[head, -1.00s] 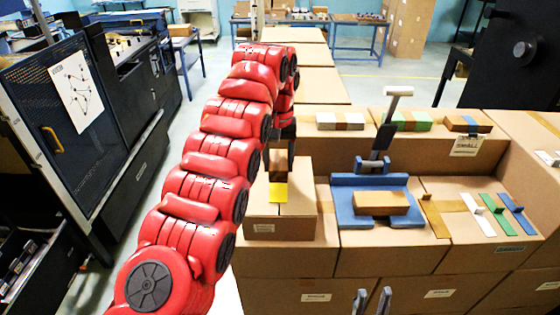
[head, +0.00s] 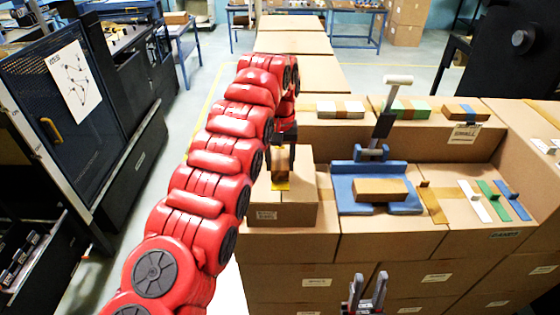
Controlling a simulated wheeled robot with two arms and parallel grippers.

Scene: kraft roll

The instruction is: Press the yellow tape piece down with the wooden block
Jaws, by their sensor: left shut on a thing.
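My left gripper (head: 284,150) is shut on a small wooden block (head: 280,165), held over the small cardboard box (head: 262,214). The block is at the yellow tape piece (head: 281,187) on top of that box. Only a short strip of the yellow tape shows below the block; the rest is hidden. I cannot tell whether the block touches the tape. My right gripper (head: 369,284) is open and empty at the bottom of the head view, in front of the cardboard boxes.
A blue fixture (head: 345,200) with a brown block (head: 381,190) stands to the right. White, green and blue strips (head: 492,201) lie further right. Several flat packs (head: 340,110) sit on the raised boxes behind. My red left arm covers the left-middle area.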

